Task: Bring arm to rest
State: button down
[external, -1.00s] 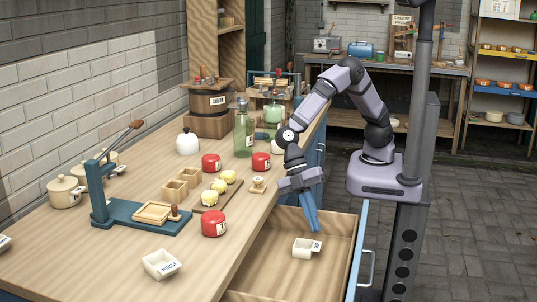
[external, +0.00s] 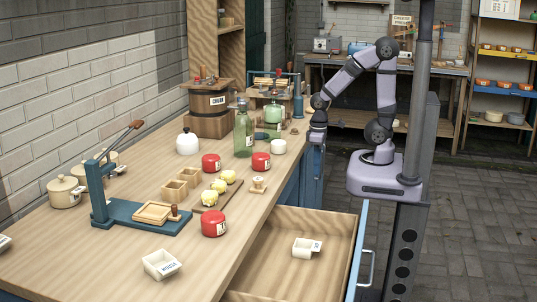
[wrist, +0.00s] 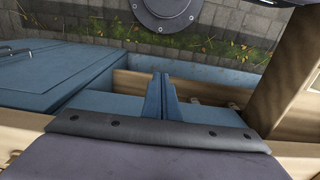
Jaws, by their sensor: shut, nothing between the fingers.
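My arm is folded up over its grey base, at the right of the counter in the external view. My gripper (external: 318,150) hangs low beside the counter's far right edge, and its blue fingers are hard to tell from the blue cabinet behind. In the wrist view, the two blue fingers of my gripper (wrist: 161,96) are together and hold nothing. Below them are blue cabinet surfaces and pale wood edges.
The wooden counter (external: 130,218) carries red jars, a green bottle (external: 244,135) and a blue press (external: 135,220). An open drawer (external: 275,268) holds a small white labelled container (external: 305,248). The paved floor right of my base is clear.

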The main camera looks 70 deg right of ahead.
notch_tip(320, 180, up, 13)
jog(key=p, duration=1.2)
jog(key=shift+f+p, duration=0.2)
jog(key=shift+p, duration=0.1)
jog(key=shift+f, duration=0.2)
notch_tip(320, 180, down, 23)
jog(key=b, duration=2.3)
jog(key=shift+r, duration=0.15)
jog(key=shift+r, duration=0.1)
